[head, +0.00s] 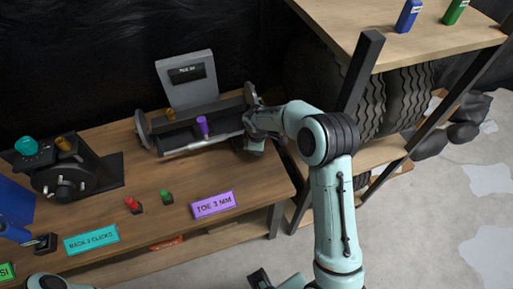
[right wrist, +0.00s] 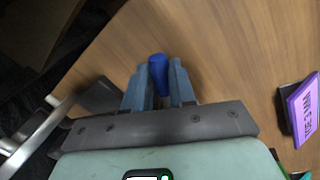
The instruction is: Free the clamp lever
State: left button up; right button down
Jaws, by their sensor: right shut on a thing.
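My right gripper (right wrist: 158,88) is at the right end of the dark fixture on the bench and is shut on a blue handle (right wrist: 158,68), which looks like the clamp lever. The handle's rounded end shows between the two fingers in the right wrist view; its lower part is hidden. In the head view my right gripper (head: 258,122) covers the handle. The fixture (head: 190,143) has round end plates, a purple knob (head: 202,126) and a grey display panel (head: 187,80) behind it.
The wooden bench (head: 185,172) carries a red knob (head: 132,204), a green knob (head: 167,196), a purple sign (head: 213,205) and a teal sign (head: 91,240). A black device (head: 70,180) stands at the left. A shelf with tyres (head: 405,95) stands at the right.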

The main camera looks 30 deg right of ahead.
jog(key=shift+w+d+r+n+p, duration=0.1)
jog(key=shift+w+d+n+p, duration=0.3)
jog(key=shift+n, duration=0.4)
jog(key=c, duration=0.9)
grip_release()
jog(key=r, duration=0.4)
jog(key=s+a+r, duration=0.1)
jog(key=r, duration=0.3)
jog(key=s+r, duration=0.1)
jog(key=r, duration=0.4)
jog(key=shift+s+a, duration=0.1)
jog(key=shift+a, duration=0.2)
